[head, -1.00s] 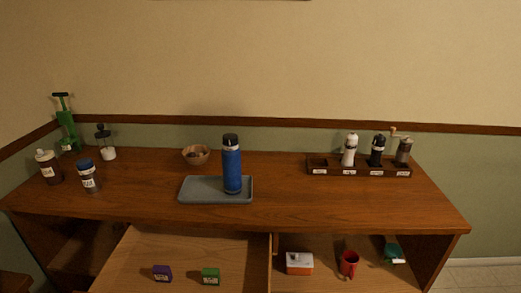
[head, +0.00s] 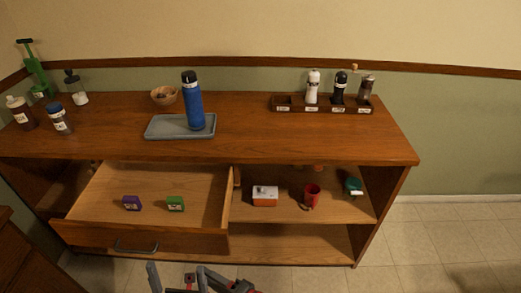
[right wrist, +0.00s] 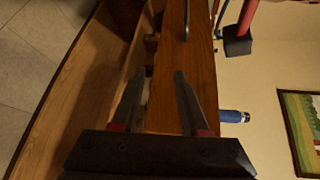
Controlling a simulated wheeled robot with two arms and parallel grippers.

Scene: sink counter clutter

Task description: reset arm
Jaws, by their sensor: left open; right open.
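My left gripper (head: 176,268) shows at the bottom edge of the head view, in front of the shelf unit. Its two dark fingers are apart with nothing between them. My right gripper (right wrist: 160,72) shows in the right wrist view with its two dark fingers spread and empty. A wooden surface of the furniture lies beyond the fingertips. I cannot make out my right gripper for sure in the head view.
The open drawer (head: 97,235) juts out, with a purple box (head: 132,203) and green box (head: 175,203) inside. A blue bottle (head: 194,105) stands on the grey tray (head: 160,134). The red mug (head: 311,196) is on the shelf. Floor (head: 455,230) at right is clear.

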